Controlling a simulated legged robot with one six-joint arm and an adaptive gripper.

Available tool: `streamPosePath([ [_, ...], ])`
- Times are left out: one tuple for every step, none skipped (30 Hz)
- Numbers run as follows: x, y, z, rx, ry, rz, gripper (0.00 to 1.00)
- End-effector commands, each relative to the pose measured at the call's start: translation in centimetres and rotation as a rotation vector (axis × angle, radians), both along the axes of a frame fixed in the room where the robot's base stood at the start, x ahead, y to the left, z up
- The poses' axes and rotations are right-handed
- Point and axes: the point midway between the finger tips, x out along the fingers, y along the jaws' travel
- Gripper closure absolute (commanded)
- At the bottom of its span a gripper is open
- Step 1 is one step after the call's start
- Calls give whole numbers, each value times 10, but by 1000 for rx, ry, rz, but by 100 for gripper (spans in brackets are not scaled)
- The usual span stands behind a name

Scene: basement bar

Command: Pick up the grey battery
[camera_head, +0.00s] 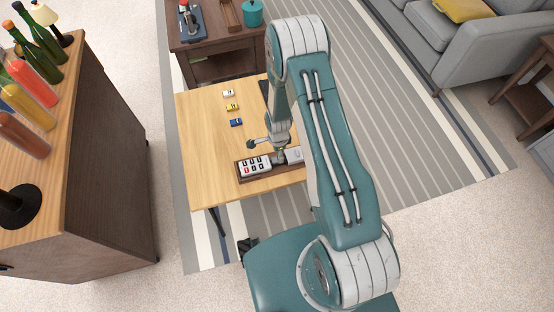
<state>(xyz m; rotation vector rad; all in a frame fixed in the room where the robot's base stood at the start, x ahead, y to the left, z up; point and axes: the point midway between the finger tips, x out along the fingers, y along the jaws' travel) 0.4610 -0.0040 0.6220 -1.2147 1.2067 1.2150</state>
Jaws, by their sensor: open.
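I cannot surely pick out a grey battery at this size. On the light wooden table (205,125) lie three small blocks in a line: a pale grey-white one (228,92), a yellow one (232,107) and a blue one (236,122). A dark brown tray (241,177) near the table's front edge holds a white piece with dark and red marks (254,165) and a plain light-grey piece (294,155). My gripper (266,150) is open, low over the tray's back edge. My arm hides part of the tray's right end; whether a fingertip touches anything cannot be told.
A dark wooden cabinet (110,180) with several bottles stands at left. A dark side table (205,38) with a teal pot (252,12) stands behind the table. A grey sofa (455,50) is at upper right. The table's left part is clear.

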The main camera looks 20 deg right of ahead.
Motion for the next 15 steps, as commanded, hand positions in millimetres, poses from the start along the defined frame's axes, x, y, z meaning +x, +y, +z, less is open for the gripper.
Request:
streamPosePath([
  [-2,2,-10,0,3,1,22],
  [-3,3,-15,0,3,2,22],
  [-4,5,-21,0,4,2,22],
  [-3,5,-26,0,3,1,22],
  [-3,4,-29,0,1,1,22],
  [-2,4,-33,0,0,1,22],
  [-2,4,-36,0,-1,1,22],
  [-2,4,-37,0,-1,1,22],
  [-2,4,-39,0,-2,1,22],
  [-2,4,-39,0,-2,1,22],
  [-2,4,-40,0,-3,1,22],
  [-2,4,-40,0,-3,1,22],
  [-2,4,-39,0,-3,1,22],
  [-2,4,-39,0,-3,1,22],
  [-2,4,-39,0,-3,1,22],
])
